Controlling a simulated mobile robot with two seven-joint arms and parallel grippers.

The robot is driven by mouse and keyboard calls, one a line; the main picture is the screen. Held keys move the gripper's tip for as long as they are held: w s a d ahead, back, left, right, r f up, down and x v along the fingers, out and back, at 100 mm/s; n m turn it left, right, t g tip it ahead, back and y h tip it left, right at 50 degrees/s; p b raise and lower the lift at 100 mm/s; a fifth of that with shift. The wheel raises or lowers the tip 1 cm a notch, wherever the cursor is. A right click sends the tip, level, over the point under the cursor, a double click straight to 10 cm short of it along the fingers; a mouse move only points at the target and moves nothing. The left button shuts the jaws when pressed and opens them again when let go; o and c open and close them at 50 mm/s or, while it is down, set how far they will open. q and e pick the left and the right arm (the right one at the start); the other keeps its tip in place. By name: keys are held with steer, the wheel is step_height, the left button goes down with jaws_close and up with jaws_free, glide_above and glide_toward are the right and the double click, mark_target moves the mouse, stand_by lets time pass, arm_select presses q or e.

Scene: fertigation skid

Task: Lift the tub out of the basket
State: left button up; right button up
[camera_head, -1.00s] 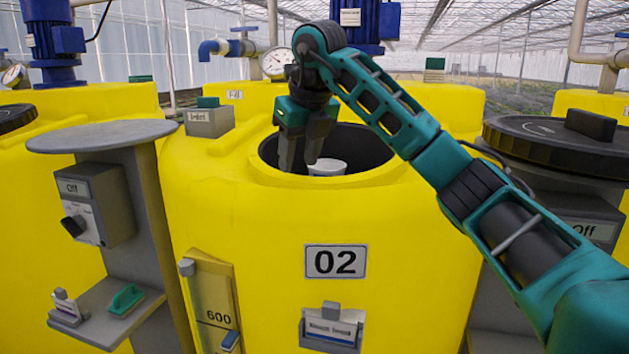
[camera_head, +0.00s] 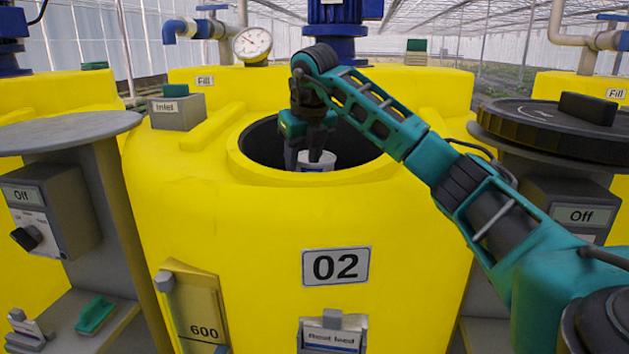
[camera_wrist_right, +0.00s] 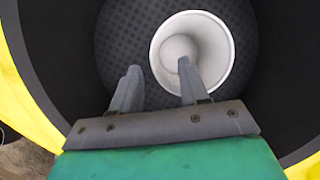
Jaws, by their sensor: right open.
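The tub (camera_head: 316,159) is a small white round vessel inside the dark round opening of the yellow tank marked 02. In the right wrist view the white tub (camera_wrist_right: 192,55) is seen from above, open at the top, over a dark perforated surface that looks like the basket (camera_wrist_right: 120,35). My right gripper (camera_head: 308,160) reaches down into the opening. In the wrist view its two fingers (camera_wrist_right: 158,85) are apart, with one fingertip over the tub's near rim and the other outside it. I cannot tell whether they touch. My left gripper is not seen.
The yellow tank's rim (camera_head: 245,168) surrounds my right gripper. A black lid (camera_head: 545,125) lies on a stand at right. A grey round shelf (camera_head: 65,130) at left is empty. An inlet box (camera_head: 177,110) and a gauge (camera_head: 252,43) stand behind.

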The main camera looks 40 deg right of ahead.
steer(key=x, duration=0.5)
steer(key=shift+w, duration=0.1)
jaws_close()
stand_by(0.3)
